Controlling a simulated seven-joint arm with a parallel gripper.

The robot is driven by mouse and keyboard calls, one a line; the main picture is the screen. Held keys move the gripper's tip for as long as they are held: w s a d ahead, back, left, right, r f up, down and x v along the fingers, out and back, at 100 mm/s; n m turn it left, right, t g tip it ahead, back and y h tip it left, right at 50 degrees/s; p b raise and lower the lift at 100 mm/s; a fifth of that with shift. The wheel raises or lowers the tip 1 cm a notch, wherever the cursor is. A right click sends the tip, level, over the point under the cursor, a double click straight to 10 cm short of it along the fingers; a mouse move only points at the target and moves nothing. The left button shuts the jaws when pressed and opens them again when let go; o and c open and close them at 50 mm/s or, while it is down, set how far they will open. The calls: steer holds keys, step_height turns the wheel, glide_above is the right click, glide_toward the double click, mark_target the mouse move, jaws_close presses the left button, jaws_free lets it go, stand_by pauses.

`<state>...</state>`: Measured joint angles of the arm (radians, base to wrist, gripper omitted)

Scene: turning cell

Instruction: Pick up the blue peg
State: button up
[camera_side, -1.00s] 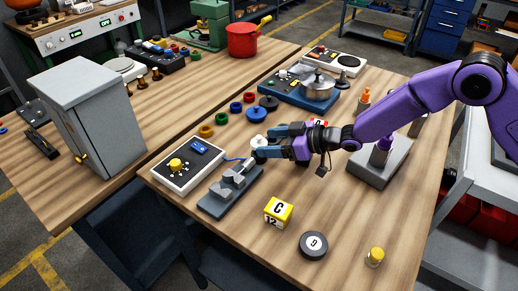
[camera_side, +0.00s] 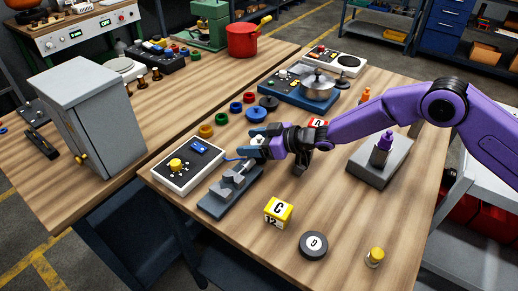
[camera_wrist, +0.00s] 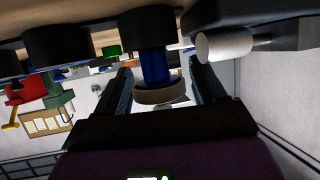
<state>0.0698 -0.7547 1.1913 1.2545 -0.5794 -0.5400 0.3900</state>
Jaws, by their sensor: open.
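My gripper (camera_wrist: 163,88) is open, with a finger on each side; I cannot tell whether either touches. In the side view my gripper (camera_side: 255,143) is low over the near table, just behind the grey clamp fixture (camera_side: 229,190). There the fingers hide most of the peg, and only a small pale patch shows between them.
A control box with a yellow knob (camera_side: 176,163) stands left of the fixture. Coloured rings, including a blue one (camera_side: 235,107), lie behind my gripper.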

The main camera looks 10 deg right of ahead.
jaws_close()
steer(key=shift+r, duration=0.15)
